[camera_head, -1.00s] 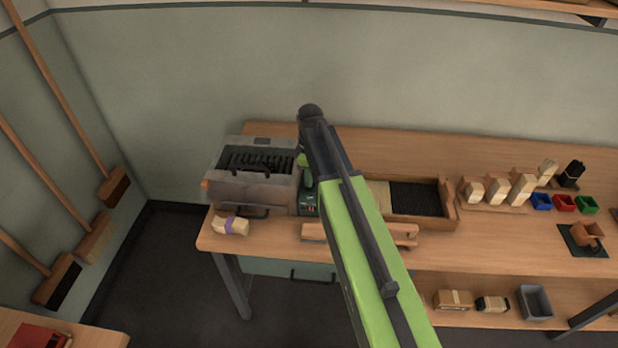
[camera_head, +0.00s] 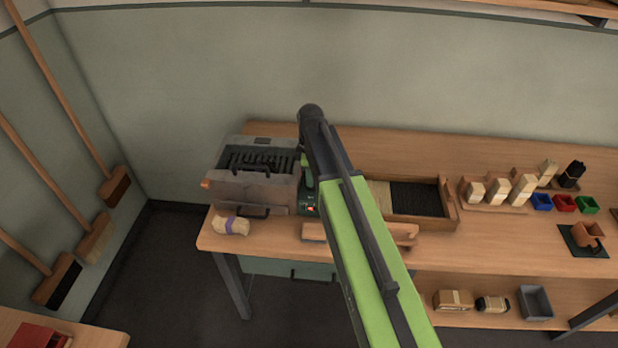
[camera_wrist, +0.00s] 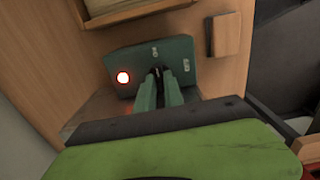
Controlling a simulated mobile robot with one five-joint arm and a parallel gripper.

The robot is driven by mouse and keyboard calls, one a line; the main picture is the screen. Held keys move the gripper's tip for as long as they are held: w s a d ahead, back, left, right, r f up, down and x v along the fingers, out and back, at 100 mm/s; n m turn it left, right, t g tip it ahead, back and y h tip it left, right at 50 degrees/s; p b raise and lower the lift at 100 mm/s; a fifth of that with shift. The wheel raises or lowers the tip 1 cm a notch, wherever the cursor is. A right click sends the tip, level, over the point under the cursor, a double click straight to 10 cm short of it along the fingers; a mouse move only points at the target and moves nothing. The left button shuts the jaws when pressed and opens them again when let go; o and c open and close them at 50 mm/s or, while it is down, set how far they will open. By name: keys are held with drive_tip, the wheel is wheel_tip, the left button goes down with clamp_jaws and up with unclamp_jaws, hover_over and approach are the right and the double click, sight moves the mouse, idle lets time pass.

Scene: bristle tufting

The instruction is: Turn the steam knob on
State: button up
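The green control box (camera_wrist: 118,62) is ahead of my gripper in the wrist view.
A wooden tray (camera_head: 450,216) with dark bristles stands right of my arm. A wooden piece (camera_head: 314,231) lies at the bench front. A tied bristle bundle (camera_head: 231,225) is at the left front. Wooden blocks (camera_head: 498,190) and small coloured bins (camera_head: 564,203) stand farther right.

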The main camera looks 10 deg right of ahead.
drive_tip(key=o, duration=0.4)
drive_tip(key=shift+o, duration=0.2)
drive_tip(key=shift+r, duration=0.1)
wheel_tip(320, 180, up, 17)
drive_tip(key=p, duration=1.7)
drive_tip(key=shift+r, duration=0.1)
